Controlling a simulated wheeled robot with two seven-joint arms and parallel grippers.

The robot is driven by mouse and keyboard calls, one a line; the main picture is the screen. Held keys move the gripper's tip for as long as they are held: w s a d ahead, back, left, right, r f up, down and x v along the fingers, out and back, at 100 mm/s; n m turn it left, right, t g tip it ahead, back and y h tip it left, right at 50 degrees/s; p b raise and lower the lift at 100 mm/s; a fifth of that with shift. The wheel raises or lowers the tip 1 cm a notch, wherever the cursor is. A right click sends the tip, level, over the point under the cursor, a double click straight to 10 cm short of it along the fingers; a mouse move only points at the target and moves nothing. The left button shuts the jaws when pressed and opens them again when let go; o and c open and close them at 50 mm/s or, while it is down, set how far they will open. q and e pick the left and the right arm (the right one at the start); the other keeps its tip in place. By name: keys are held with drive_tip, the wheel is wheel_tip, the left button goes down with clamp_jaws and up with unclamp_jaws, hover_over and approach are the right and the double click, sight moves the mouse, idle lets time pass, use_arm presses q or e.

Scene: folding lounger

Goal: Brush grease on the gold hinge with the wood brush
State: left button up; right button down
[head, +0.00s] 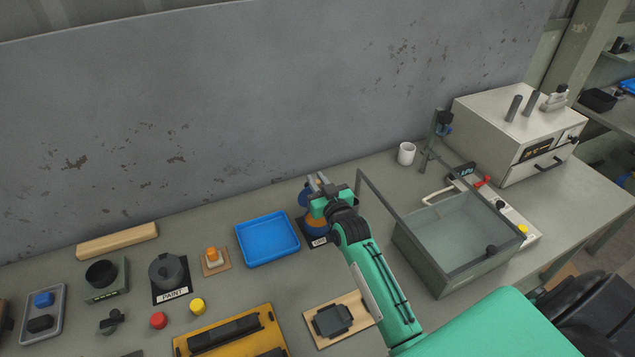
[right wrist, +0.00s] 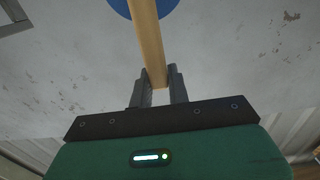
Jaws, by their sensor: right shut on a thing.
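My right gripper (head: 320,186) is in the head view, above a pot (head: 316,226) with an orange band and a dark label at the back of the bench. In the right wrist view its two fingers (right wrist: 160,88) are shut on a pale wooden handle (right wrist: 147,45), which I take for the wood brush. The handle runs up toward a blue round shape (right wrist: 172,8) at the top edge. The bristles are not visible, and neither is any grease on them. I cannot make out a gold hinge for certain. My left gripper is out of view.
A blue tray (head: 267,263) lies left of the pot. A clear-walled tank (head: 445,262) with a grey frame stands to the right. A white mug (head: 406,153) is behind. A yellow fixture (head: 196,342) and a wooden board (head: 318,310) with a dark part lie in front.

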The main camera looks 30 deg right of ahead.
drive_tip(key=shift+r+p, duration=1.9)
drive_tip(key=shift+r, duration=0.55)
drive_tip(key=shift+f, duration=0.1)
drive_tip(key=shift+s+a+f, duration=0.2)
drive_tip(key=shift+s+a, duration=0.05)
drive_tip(key=shift+s, duration=0.05)
drive_tip(key=s+a+b, duration=0.1)
drive_tip(key=s+a, duration=0.2)
drive_tip(key=s, duration=0.3)
drive_tip(key=s+a+b, duration=0.2)
drive_tip(key=s+a, duration=0.2)
drive_tip(key=s, duration=0.3)
drive_tip(key=s+a+y+b, duration=0.1)
drive_tip(key=s+a+b, duration=0.1)
drive_tip(key=s, duration=0.5)
drive_tip(key=shift+s+a+f+n, duration=0.15)
drive_tip(key=shift+a+f+n, duration=0.15)
drive_tip(key=shift+a, duration=0.45)
